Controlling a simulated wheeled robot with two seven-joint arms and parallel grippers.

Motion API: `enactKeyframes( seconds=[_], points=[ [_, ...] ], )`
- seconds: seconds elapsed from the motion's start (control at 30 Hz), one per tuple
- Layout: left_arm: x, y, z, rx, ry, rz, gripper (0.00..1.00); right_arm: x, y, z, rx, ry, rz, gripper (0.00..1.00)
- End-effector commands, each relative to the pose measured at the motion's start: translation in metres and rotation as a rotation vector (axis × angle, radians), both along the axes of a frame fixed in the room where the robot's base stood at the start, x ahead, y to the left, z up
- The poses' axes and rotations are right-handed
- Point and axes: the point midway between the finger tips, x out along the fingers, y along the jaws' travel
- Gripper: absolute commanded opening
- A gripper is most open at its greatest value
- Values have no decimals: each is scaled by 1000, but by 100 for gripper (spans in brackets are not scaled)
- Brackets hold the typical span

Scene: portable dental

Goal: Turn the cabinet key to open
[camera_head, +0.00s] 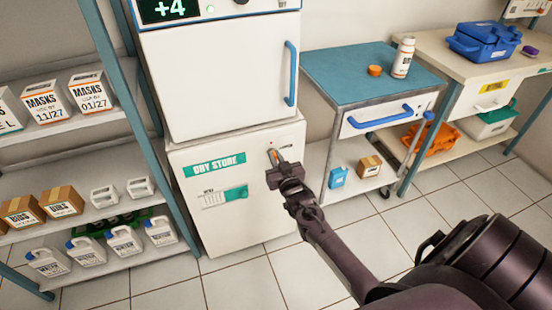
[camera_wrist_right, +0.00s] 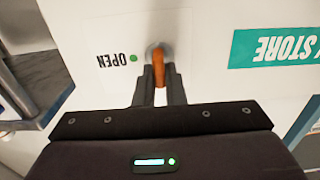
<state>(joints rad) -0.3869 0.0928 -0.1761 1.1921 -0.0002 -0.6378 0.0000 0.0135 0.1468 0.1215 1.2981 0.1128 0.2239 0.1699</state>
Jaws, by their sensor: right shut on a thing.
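The cabinet (camera_head: 236,222) is a white unit with a green DRY STORE label, below a white fridge-like unit. Its key has an orange grip (camera_wrist_right: 158,68) and sits in a round metal lock (camera_wrist_right: 159,50) on the cabinet front. In the right wrist view, an OPEN label with a green dot is beside the lock. My right gripper (camera_wrist_right: 160,94) is shut on the key's orange grip, with one finger on each side. In the head view the right gripper (camera_head: 281,165) is at the cabinet's upper right, partly covering the key. My left gripper is not in view.
A shelf rack (camera_head: 75,130) with boxes and jugs stands left of the cabinet. A blue-topped trolley (camera_head: 335,75) with a bottle (camera_head: 403,58) and an orange cap (camera_head: 374,71) stands to the right. The tiled floor in front is clear.

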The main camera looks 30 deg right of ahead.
Motion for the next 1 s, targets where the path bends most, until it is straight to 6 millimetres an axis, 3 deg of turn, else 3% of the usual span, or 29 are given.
enactKeyframes(
  seconds=[0.47,1.0],
  points=[
    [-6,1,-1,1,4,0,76,-1,-1,0,117,-28,-1,0],
    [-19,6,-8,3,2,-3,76,-1,-5,-1,589,-141,-2,0]
  ],
)
